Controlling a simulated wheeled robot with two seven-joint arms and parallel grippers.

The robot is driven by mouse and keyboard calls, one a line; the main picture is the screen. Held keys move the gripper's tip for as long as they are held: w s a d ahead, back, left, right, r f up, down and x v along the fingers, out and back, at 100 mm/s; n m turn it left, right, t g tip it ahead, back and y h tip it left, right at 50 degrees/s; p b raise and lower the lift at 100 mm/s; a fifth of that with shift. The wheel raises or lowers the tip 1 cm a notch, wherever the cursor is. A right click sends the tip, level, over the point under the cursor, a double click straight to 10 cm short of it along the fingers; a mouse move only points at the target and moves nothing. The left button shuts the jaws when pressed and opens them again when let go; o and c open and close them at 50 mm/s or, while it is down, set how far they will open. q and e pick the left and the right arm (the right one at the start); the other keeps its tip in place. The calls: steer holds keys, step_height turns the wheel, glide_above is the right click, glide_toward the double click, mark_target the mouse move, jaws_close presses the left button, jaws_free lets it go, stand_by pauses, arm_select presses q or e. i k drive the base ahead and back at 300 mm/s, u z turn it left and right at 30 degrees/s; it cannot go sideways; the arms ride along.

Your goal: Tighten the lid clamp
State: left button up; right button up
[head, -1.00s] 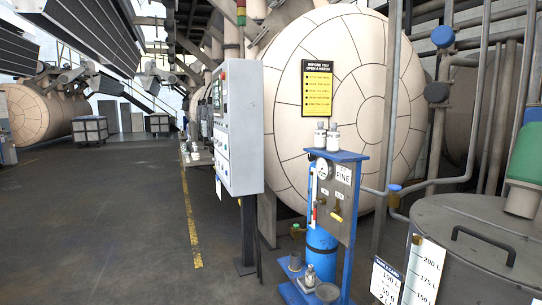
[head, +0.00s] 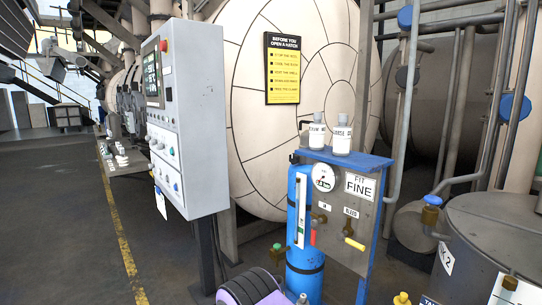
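No lid clamp can be made out in the head view. A lidded grey tank (head: 495,225) stands at the lower right, with only part of its top and side in view. A large cream vessel (head: 235,150) with a panelled round end fills the middle. A black and yellow sign about opening a hatch (head: 286,68) hangs in front of it. Neither of my grippers is in view.
A grey control cabinet (head: 190,110) stands left of centre. A blue stand (head: 372,160) holds a gauge, two white bottles (head: 330,132) and a blue cylinder (head: 305,225). A purple and grey rounded object (head: 250,290) is at the bottom. Open floor (head: 60,220) lies left.

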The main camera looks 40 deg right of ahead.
mark_target(294, 158)
steer(key=z, duration=0.25)
steer(key=i, duration=0.85)
steer(key=z, duration=1.4)
steer(key=i, duration=0.8)
steer(key=z, duration=0.9)
